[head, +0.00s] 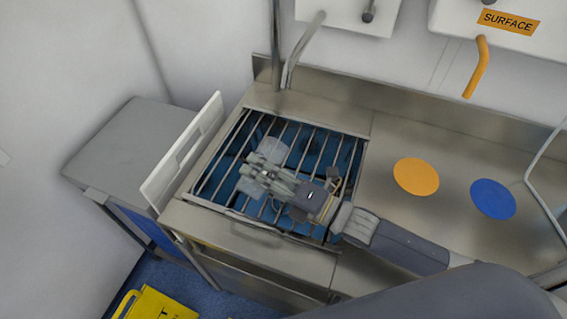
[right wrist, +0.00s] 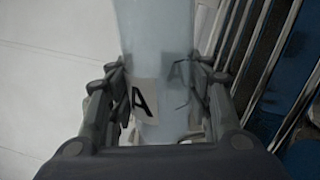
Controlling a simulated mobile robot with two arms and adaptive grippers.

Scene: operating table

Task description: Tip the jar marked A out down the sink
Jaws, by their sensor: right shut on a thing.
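The jar marked A (right wrist: 145,38) is clear and pale; its black letter A shows on a light label between my right fingers in the right wrist view. My right gripper (right wrist: 160,90) is shut on it. In the head view the jar (head: 256,187) is partly hidden by my right gripper (head: 272,175), which is over the sink (head: 215,165). The jar is above the sink's metal bars; its exact tilt and whether it holds anything are hard to tell. The sink has a blue inside under the bars. My left gripper is out of view.
A white upright panel (head: 182,150) stands along the sink's left edge. A tap (head: 302,45) rises behind the sink. Orange (head: 416,176) and blue (head: 493,199) discs lie on the steel counter (head: 385,140) to the right. A grey-topped cabinet (head: 125,150) stands at left.

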